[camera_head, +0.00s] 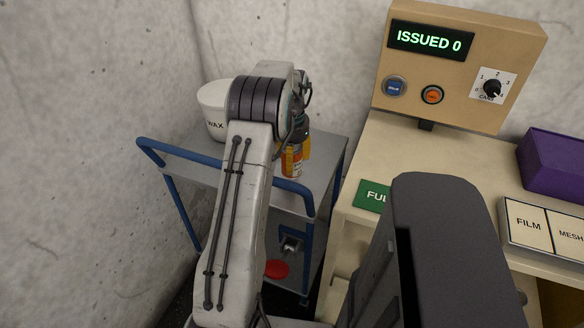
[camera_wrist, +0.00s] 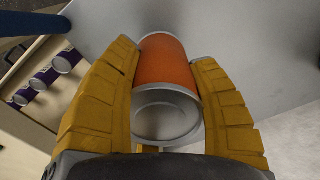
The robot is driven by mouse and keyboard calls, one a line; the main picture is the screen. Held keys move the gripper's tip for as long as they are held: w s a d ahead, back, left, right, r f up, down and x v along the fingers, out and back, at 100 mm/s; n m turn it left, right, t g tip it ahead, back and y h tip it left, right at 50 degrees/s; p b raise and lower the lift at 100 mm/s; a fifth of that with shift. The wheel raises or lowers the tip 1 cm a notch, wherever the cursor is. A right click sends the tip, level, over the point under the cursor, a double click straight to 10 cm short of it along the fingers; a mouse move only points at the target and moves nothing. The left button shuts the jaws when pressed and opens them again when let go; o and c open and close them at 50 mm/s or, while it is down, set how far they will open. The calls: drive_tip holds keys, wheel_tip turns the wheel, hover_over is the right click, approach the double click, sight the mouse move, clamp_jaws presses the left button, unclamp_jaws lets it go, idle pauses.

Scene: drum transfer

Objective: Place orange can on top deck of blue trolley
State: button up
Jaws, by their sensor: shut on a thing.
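The orange can (camera_wrist: 166,62) lies between the two yellow fingers of my gripper (camera_wrist: 167,68) in the wrist view, its grey end facing the camera. The fingers are shut on its sides. In the head view the can (camera_head: 291,160) shows only in part beside the yellow fingers (camera_head: 305,150), and my arm covers much of it. The blue trolley (camera_head: 292,190) has a grey top deck (camera_head: 325,150). The can is over this deck; I cannot tell whether it touches it.
A white tub marked WAX (camera_head: 213,108) stands on the trolley's far left. A red disc (camera_head: 276,269) is lower down. To the right is a beige bench (camera_head: 385,150) with a control box (camera_head: 455,60) reading ISSUED 0 and a purple bin (camera_head: 555,165). Concrete walls close off the back.

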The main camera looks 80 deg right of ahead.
drive_tip(key=shift+f, duration=1.7)
drive_tip(key=shift+f, duration=0.15)
drive_tip(key=o, duration=1.2)
wheel_tip(320, 180, up, 12)
drive_tip(key=shift+r+p, duration=0.1)
drive_tip(key=shift+p, duration=0.4)
drive_tip(key=shift+w, duration=0.1)
